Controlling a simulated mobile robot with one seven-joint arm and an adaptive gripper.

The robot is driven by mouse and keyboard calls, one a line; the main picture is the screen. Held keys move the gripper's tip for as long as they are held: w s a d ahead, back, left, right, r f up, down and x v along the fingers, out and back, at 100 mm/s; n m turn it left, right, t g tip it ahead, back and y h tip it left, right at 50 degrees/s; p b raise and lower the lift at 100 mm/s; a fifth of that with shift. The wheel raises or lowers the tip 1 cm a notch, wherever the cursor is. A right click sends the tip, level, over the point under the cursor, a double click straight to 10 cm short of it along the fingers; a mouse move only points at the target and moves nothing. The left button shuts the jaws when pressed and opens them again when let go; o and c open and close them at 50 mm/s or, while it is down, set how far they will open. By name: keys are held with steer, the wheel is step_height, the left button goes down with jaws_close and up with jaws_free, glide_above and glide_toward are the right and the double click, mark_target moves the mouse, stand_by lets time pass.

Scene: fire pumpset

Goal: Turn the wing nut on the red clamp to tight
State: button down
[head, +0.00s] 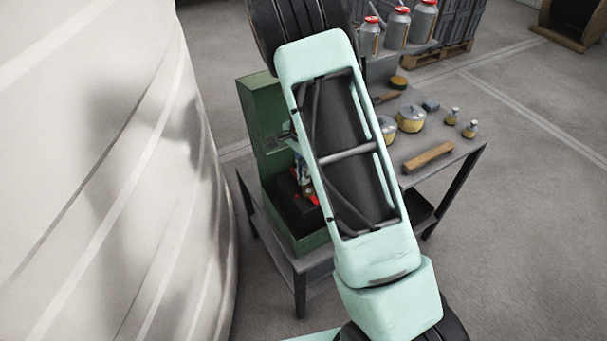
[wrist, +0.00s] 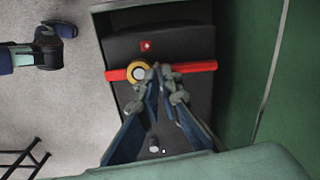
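The red clamp (wrist: 198,67) is a red bar lying across a black block in the wrist view. A round brass-yellow piece with a pale centre (wrist: 138,72), apparently the wing nut, sits on the bar left of its middle. Its wings cannot be made out. My gripper (wrist: 163,74) reaches over the bar just right of this piece. Its fingertips are close together with nothing visible between them. Whether they touch the nut or bar cannot be told. In the head view, small red parts of the clamp (head: 315,200) show beside my arm, which hides much of the area.
The black block stands inside a green housing (head: 262,105) on a grey table (head: 462,150). Its green wall rises close at the right in the wrist view. Yellow tins (head: 410,118), a wooden block (head: 428,157) and small bottles stand on the table. A large white tank (head: 90,170) is at left.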

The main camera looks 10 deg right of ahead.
steer(key=c, duration=2.2)
jaws_free()
steer(key=shift+o, duration=0.2)
step_height(320, 180, up, 12)
